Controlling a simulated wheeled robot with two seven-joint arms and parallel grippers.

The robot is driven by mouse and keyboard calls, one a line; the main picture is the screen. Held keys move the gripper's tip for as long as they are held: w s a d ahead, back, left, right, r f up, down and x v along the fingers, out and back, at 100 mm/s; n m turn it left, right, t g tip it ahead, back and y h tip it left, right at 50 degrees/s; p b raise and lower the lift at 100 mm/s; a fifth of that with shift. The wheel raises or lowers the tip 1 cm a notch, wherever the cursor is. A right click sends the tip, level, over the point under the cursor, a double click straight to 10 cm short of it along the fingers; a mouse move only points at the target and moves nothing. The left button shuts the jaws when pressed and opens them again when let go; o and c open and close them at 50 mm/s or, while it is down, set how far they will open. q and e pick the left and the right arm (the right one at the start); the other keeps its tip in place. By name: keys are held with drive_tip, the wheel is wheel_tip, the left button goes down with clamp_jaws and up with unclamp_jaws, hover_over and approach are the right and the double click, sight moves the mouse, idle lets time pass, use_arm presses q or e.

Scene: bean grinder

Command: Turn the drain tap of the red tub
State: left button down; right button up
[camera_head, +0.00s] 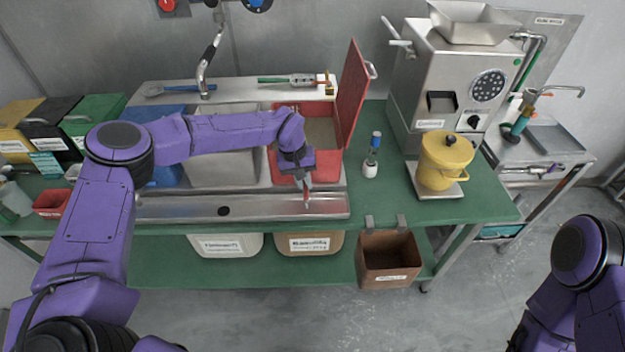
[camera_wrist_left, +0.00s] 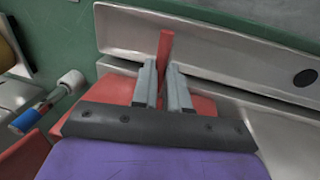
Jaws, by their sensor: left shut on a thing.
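The red tub (camera_head: 325,109) is set into the steel sink unit, with its red lid (camera_head: 352,92) standing open on the right side. Its drain tap has a red handle (camera_head: 306,192) at the front, over the steel trough. My left gripper (camera_head: 305,184) reaches down in front of the tub and is shut on this handle. In the left wrist view the red handle (camera_wrist_left: 165,48) stands up between the two grey fingers (camera_wrist_left: 163,80). The tap body below is hidden. My right arm shows at the lower right, but its gripper is out of view.
The steel trough (camera_head: 260,206) with a dark drain hole runs along the bench's front edge. A blue-topped brush (camera_head: 371,160) stands right of the tub. A yellow canister (camera_head: 444,160) and a steel grinder (camera_head: 455,80) are further right. A brown bin (camera_head: 388,260) hangs below the edge.

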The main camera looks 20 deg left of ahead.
use_arm(q)
drive_tip(key=shift+s+f, duration=0.2)
drive_tip(key=c, duration=1.1)
unclamp_jaws()
drive_tip(key=shift+w+r, duration=0.15)
drive_tip(key=shift+r, duration=0.1)
drive_tip(key=r+b, duration=0.1)
drive_tip(key=r, duration=0.2)
drive_tip(key=a+r+b, duration=0.1)
drive_tip(key=r, duration=0.2)
drive_tip(key=a+r+b, duration=0.1)
drive_tip(key=r, duration=0.3)
drive_tip(key=shift+s, duration=0.4)
drive_tip(key=shift+d, duration=0.1)
